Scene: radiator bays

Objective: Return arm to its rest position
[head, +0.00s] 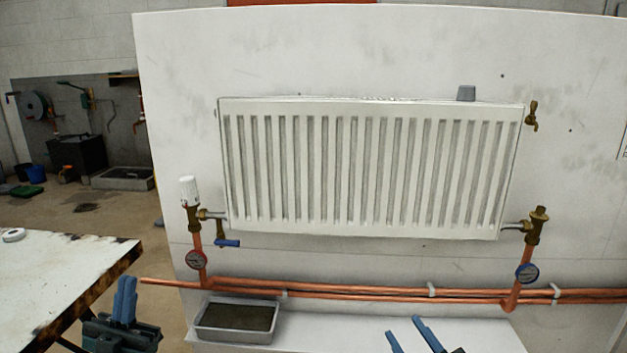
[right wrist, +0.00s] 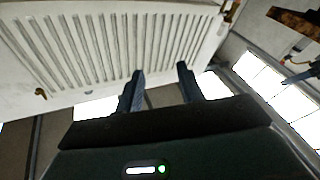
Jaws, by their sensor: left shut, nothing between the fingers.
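My left gripper (head: 126,284) is at the lower left of the head view, in front of the wall panel and beside the workbench corner. Its blue fingers are together, with nothing between them. My right gripper (head: 403,326) shows at the bottom edge of the head view, below the copper pipes. In the right wrist view its two blue fingers (right wrist: 160,70) stand apart with nothing between them. Most of both arms is out of view.
A white radiator (head: 360,170) hangs on the panel, with valves at both lower corners. Copper pipes (head: 380,294) run below it. A grey tray (head: 238,304) with dark contents sits under the left valve (head: 192,212). A stained workbench (head: 55,280) stands at left.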

